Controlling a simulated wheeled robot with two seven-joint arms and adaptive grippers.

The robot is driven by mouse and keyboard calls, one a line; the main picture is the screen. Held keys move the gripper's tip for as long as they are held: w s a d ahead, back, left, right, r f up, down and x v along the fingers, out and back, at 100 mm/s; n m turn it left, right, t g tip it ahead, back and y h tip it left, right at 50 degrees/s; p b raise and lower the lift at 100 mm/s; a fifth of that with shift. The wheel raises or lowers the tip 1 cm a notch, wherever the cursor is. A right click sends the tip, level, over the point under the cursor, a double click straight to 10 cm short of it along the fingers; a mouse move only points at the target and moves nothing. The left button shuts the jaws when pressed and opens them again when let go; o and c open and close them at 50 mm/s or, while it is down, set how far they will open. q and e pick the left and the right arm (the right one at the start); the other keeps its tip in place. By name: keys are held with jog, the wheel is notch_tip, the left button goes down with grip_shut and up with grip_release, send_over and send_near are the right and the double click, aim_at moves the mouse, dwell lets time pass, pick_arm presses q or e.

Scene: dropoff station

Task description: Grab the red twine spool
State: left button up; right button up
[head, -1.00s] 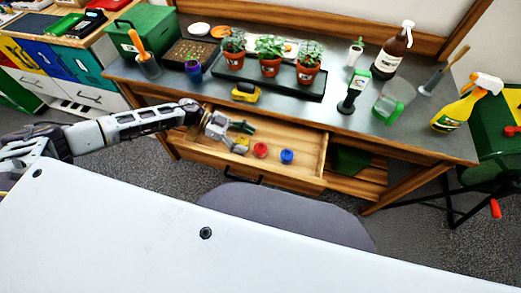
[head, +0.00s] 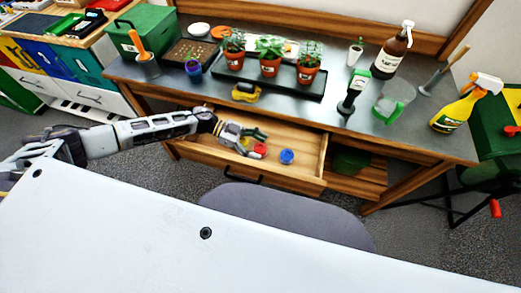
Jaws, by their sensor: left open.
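The red twine spool (head: 260,149) lies in the open wooden drawer (head: 303,166) under the bench. A blue spool (head: 287,156) lies just to its right. My left gripper (head: 253,142) reaches into the drawer from the left. Its fingers are open at the left side of the red spool, partly overlapping it in the picture. I cannot tell whether they touch it. A yellow thing (head: 244,143) in the drawer is mostly hidden by the gripper. My right gripper is not in view.
The bench top (head: 330,115) above the drawer holds a black tray (head: 290,88) of potted plants, a yellow tape-measure-like item (head: 246,92) near its front edge, and a spray bottle (head: 465,105). A grey chair back (head: 290,213) stands in front of the drawer. The drawer's right part is empty.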

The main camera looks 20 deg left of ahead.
pick_arm(q)
jog(key=shift+f, duration=0.1)
jog(key=c, duration=1)
